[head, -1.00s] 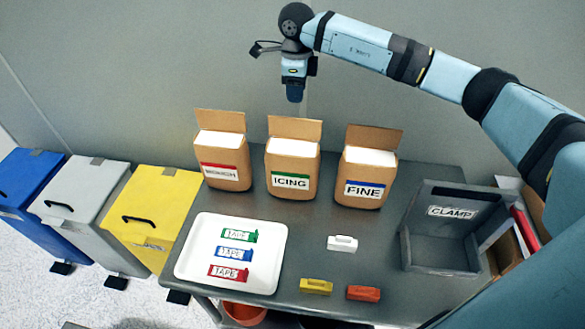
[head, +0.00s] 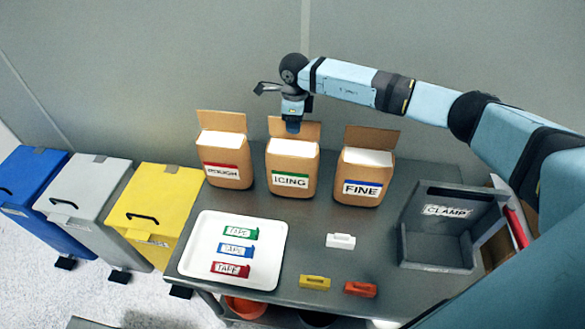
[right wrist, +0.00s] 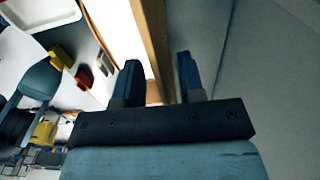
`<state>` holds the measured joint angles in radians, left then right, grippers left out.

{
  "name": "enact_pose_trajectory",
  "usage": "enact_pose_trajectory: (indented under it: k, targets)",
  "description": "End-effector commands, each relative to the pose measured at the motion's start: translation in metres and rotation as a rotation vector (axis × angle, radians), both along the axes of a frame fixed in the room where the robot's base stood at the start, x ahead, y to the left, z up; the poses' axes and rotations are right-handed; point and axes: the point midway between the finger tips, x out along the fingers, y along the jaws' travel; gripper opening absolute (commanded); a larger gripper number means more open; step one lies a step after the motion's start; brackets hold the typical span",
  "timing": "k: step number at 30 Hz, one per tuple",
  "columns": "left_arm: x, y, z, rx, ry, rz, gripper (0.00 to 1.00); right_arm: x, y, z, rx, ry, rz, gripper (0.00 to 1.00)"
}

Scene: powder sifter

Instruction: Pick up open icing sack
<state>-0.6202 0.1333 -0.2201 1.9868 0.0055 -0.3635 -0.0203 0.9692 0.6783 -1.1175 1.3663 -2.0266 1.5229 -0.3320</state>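The open icing sack (head: 291,167) is a brown paper bag with a white top and a green-edged ICING label. It stands upright in the middle of three sacks on the grey table, its back flap raised. My right gripper (head: 292,128) is just above the sack's back edge, in front of part of the flap. In the right wrist view, the two dark blue fingers of my right gripper (right wrist: 158,72) are apart. A brown edge of the sack (right wrist: 154,35) shows between them; contact cannot be told. My left gripper is not in view.
The ROUGH sack (head: 224,157) and FINE sack (head: 362,175) stand close on either side. In front are a white tray (head: 190,262) with tapes, and white (head: 341,241), yellow (head: 315,282) and orange (head: 360,289) clamps. A grey CLAMP bin (head: 437,248) is at the right.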

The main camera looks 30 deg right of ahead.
Motion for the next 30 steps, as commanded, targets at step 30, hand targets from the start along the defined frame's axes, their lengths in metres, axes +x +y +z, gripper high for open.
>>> enact_pose_trajectory:
  k: [30]
  targets:
    - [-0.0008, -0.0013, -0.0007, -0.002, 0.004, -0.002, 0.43, 0.0003, -0.0003, 0.0009, 0.000, -0.001, -0.001, 0.00]
